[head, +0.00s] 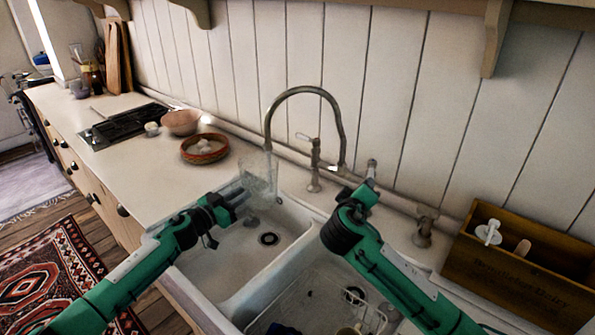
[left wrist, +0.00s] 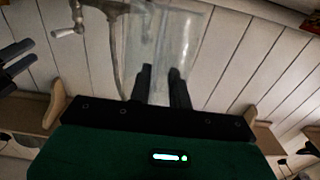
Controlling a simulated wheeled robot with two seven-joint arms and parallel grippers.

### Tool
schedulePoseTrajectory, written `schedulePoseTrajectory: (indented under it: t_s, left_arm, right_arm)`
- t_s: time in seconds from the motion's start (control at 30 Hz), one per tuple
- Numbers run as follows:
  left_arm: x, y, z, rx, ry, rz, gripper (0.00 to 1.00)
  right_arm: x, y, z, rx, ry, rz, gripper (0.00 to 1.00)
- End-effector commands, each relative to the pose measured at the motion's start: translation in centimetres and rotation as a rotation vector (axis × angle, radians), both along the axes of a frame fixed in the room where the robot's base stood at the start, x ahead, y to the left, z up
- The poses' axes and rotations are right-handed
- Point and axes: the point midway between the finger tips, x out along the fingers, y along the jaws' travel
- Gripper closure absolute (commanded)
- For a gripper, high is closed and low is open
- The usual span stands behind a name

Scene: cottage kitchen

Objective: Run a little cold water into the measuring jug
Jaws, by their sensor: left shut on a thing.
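The clear measuring jug (head: 258,170) is held upright over the left sink basin. My left gripper (head: 236,191) is shut on its side; the fingers (left wrist: 160,88) also press against the jug (left wrist: 165,38) in the left wrist view. The tap's tall curved spout (head: 307,90) ends at the jug's mouth. I see no clear stream or water level.
The double sink (head: 215,262) has a drain in the left basin and a rack with items in the right one. A wooden box (head: 520,275) stands at right. A terracotta dish (head: 204,149) and pink bowl (head: 180,122) stand on the left counter.

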Motion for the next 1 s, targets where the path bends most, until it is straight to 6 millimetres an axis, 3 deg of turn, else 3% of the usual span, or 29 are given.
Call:
schedulePoseTrajectory:
  t_s: [0.1,0.27,0.87,1.0]
  left_arm:
    - [2.2,-1.8,0.2,-0.004,-0.001,0.001,1.00]
    - [3.4,-2.7,0.1,-0.001,0.000,0.001,1.00]
    - [3.4,-2.6,0.1,-0.001,0.000,0.001,1.00]
    - [2.3,-1.6,-0.1,0.001,0.000,0.002,1.00]
  right_arm:
    - [0.0,0.0,0.0,0.000,0.000,0.000,0.56]
    - [0.0,0.0,0.0,0.000,0.000,0.000,0.56]
    - [0.0,0.0,0.0,0.000,0.000,0.000,0.56]
    - [0.0,0.0,0.0,0.000,0.000,0.000,0.56]
